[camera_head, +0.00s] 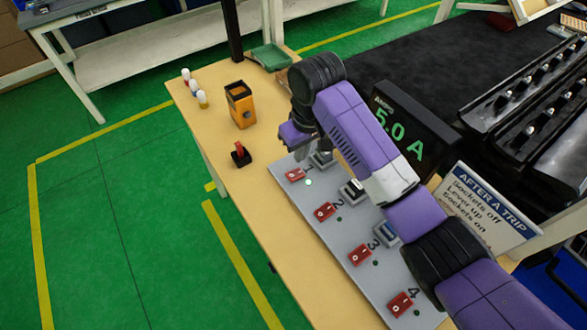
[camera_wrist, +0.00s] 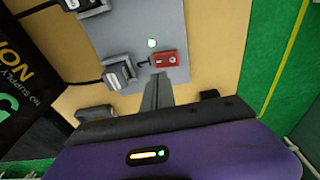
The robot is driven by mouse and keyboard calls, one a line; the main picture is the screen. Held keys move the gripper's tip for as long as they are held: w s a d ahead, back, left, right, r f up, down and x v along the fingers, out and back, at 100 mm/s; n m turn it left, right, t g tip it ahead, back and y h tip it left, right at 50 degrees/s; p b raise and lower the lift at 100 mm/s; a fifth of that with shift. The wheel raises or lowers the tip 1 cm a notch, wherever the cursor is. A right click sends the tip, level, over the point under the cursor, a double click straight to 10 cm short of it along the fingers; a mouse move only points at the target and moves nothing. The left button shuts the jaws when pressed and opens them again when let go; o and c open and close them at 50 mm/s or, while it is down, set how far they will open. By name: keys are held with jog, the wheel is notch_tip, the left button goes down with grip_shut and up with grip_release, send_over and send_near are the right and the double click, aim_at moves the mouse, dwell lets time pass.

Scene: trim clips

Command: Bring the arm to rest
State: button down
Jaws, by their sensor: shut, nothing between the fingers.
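My arm (camera_head: 360,150) is purple and black and reaches over the grey panel (camera_head: 300,213) from the lower right, bent at the elbow. My gripper (camera_wrist: 157,92) has its two fingers together with nothing between them. In the wrist view they point at the panel edge near the red rocker switch 1 (camera_wrist: 166,59); whether they touch anything cannot be told. In the head view the purple hand (camera_head: 295,134) hangs just beyond the panel's far end, its fingertips not clearly seen. A small light (camera_head: 308,182) beside switch 1 is lit pale green.
A display (camera_head: 410,135) reads 5.0 A beside a sign (camera_head: 480,208).

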jog(key=shift+r+p, duration=0.65)
jog(key=shift+r, duration=0.25)
